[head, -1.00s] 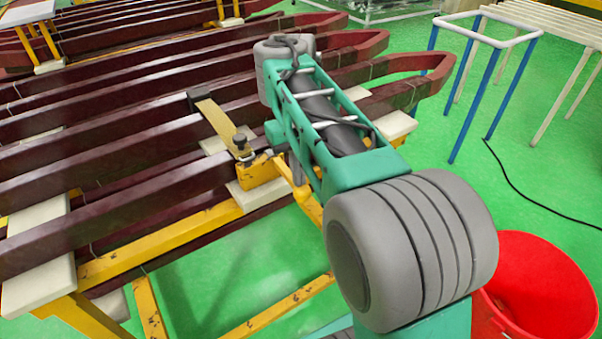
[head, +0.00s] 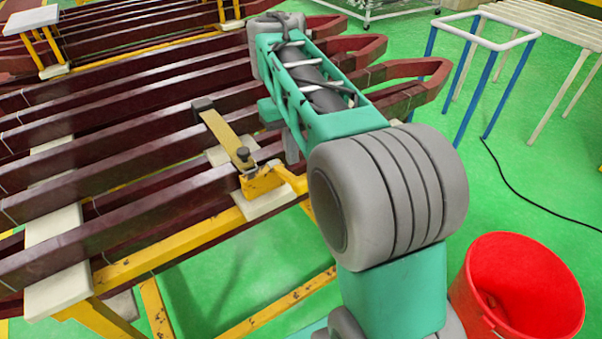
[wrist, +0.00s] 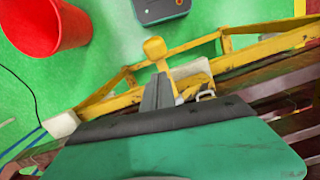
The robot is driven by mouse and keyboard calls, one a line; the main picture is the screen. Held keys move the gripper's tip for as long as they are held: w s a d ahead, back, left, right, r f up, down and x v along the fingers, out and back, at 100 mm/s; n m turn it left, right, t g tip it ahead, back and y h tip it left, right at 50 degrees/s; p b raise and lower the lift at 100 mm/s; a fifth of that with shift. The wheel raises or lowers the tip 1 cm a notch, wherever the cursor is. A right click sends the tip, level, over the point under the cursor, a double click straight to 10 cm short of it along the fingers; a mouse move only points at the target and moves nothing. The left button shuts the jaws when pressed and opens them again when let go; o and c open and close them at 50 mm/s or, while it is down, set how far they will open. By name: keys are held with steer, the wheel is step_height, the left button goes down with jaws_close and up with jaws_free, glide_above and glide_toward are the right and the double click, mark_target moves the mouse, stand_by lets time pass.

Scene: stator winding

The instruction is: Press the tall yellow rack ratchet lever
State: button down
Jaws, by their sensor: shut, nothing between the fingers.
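A yellow lever (wrist: 155,47) with a rounded knob stands up from the rack in the wrist view. My gripper (wrist: 160,78) is shut and empty, its grey fingers pointing at the lever just below the knob. I cannot tell whether they touch it. In the head view my gripper (head: 291,148) shows only partly beneath my arm, and the knobbed lever is not clearly seen there. The yellow rack frame (head: 190,238) runs under the dark bars. A flat yellow clamp bar (head: 225,133) with a black end lies across the bars to the left of my gripper.
Dark red coil bars (head: 130,185) fill the left side, resting on pale pads. A red bucket (head: 530,285) stands on the green floor at the lower right. A blue-legged stand (head: 485,90) and a black cable (head: 515,190) are to the right.

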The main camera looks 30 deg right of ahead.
steer(key=shift+r, duration=0.75)
steer(key=shift+s+a+f, duration=0.1)
steer(key=shift+s+a, duration=0.05)
steer(key=shift+s, duration=0.25)
steer(key=s+a+f+t, duration=0.5)
steer(key=s+a+f, duration=0.2)
steer(key=s+a, duration=0.1)
steer(key=shift+s+t, duration=0.3)
steer(key=shift+s, duration=0.2)
